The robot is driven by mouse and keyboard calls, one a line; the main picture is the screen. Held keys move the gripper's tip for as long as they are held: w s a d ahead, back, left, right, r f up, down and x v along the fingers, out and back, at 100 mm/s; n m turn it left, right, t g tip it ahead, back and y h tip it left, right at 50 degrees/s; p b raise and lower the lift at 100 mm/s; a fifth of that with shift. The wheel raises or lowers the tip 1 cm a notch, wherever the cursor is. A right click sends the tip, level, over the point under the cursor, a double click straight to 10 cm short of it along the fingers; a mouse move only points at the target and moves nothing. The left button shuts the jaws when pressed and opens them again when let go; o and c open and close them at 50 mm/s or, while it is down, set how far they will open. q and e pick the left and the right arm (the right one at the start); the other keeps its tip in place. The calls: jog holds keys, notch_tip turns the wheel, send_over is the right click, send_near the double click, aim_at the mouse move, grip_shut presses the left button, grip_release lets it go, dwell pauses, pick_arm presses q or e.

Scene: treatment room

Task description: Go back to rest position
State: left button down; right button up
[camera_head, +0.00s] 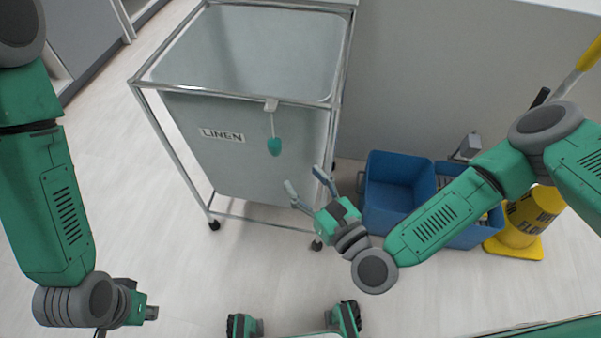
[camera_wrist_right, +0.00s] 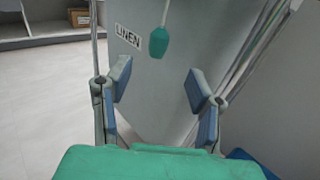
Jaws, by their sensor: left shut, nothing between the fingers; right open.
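My right gripper (camera_head: 307,183) is open and empty in front of the lower right side of a linen cart. In the right wrist view its two fingers (camera_wrist_right: 155,88) stand wide apart, with the cart's grey side behind them. My left gripper (camera_head: 152,313) is low at the left in the head view, apart from any object, and its fingers are shut with nothing between them. Only part of it shows.
The linen cart (camera_head: 190,125) stands on casters, with a green tag (camera_head: 274,146) hanging from its rim. Blue bins (camera_head: 388,190) and a yellow wet-floor sign (camera_head: 527,222) stand at the right. Open floor (camera_head: 150,215) lies left of the cart.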

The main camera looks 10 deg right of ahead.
dwell(0.4)
jog(key=s+d+f+n+g+p, duration=0.15)
jog(key=s+f+n+g, duration=0.25)
jog(key=s+n+g, duration=0.45)
jog(key=s+f+n+g+p, duration=0.25)
jog(key=s+f+n, duration=0.2)
jog(key=n, duration=0.65)
jog(key=s+d+n+g+h, duration=0.1)
jog(key=s+d+n+h, duration=0.1)
jog(key=d+n, duration=0.2)
jog(key=s+d+r+n+g+h, duration=0.1)
jog(key=s+d+n+g+h, duration=0.1)
jog(key=d, duration=0.8)
jog(key=s+d+r+n+g+h+p, duration=0.1)
jog(key=s+d+n+h, duration=0.1)
jog(key=d+n+h, duration=0.2)
jog(key=d+n, duration=0.1)
jog(key=d, duration=0.2)
jog(key=shift+s+d+r+n, duration=0.2)
jog(key=shift+s+n, duration=0.1)
jog(key=shift+n, duration=0.05)
